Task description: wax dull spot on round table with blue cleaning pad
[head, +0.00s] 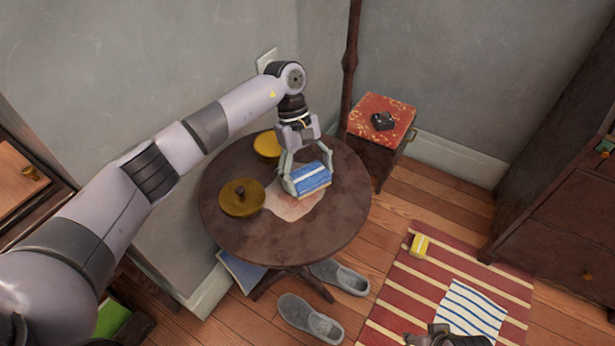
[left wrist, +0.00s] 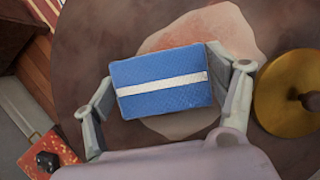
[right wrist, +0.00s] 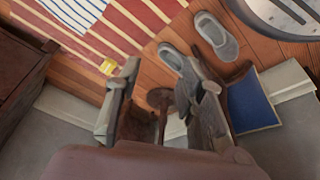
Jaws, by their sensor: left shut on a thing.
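The blue cleaning pad (head: 310,181) has a white stripe. My left gripper (head: 307,177) is shut on its two ends and holds it over the dull spot (head: 292,203) on the round table (head: 340,205). In the left wrist view the pad (left wrist: 165,82) sits between both fingers, and the pale, reddish-brown spot (left wrist: 205,35) shows around it. The pad hides part of the spot, and I cannot tell whether it touches the tabletop. My right gripper (right wrist: 163,110) is open and empty, away from the table.
A small red-topped stand (head: 381,118) is behind right. Grey slippers (head: 309,318) lie below, near a striped rug (head: 400,290). The table's right side is clear.

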